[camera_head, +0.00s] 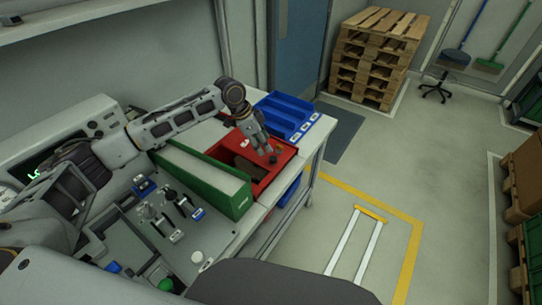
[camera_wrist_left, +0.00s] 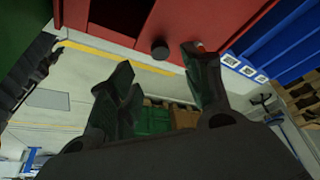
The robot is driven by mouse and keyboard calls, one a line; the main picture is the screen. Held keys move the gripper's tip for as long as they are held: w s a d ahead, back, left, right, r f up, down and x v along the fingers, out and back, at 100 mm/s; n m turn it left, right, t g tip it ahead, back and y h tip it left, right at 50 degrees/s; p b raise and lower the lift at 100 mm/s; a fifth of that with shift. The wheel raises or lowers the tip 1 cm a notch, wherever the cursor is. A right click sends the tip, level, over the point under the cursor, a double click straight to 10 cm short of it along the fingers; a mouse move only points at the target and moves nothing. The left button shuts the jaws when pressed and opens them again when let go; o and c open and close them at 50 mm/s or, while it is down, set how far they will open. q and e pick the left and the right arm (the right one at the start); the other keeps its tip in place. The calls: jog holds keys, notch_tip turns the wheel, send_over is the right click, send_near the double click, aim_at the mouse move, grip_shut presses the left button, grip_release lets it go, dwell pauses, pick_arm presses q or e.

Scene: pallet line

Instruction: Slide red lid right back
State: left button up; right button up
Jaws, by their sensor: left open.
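The red lid (camera_head: 280,156) is on a red box (camera_head: 262,187) on the bench, between a green-sided box and blue bins. A brownish opening shows beside the lid, so the box looks partly uncovered. A small dark knob (camera_head: 272,159) stands on the red part; it also shows in the left wrist view (camera_wrist_left: 160,50). My left gripper (camera_head: 266,149) is over the red box, close to the knob. In the left wrist view its two fingers (camera_wrist_left: 157,62) are apart, with the knob showing between their tips. I cannot tell whether they touch it. My right gripper is not in view.
A green box with a pale top (camera_head: 207,178) stands close on the left of the red box. Blue bins (camera_head: 286,115) stand behind it. Levers and buttons fill the panel (camera_head: 200,235) in front. Floor right of the bench is mostly open; pallets (camera_head: 375,60) stand far back.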

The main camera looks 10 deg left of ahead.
aim_at(272, 158)
pick_arm(q)
jog(key=shift+x, duration=4.2)
grip_shut()
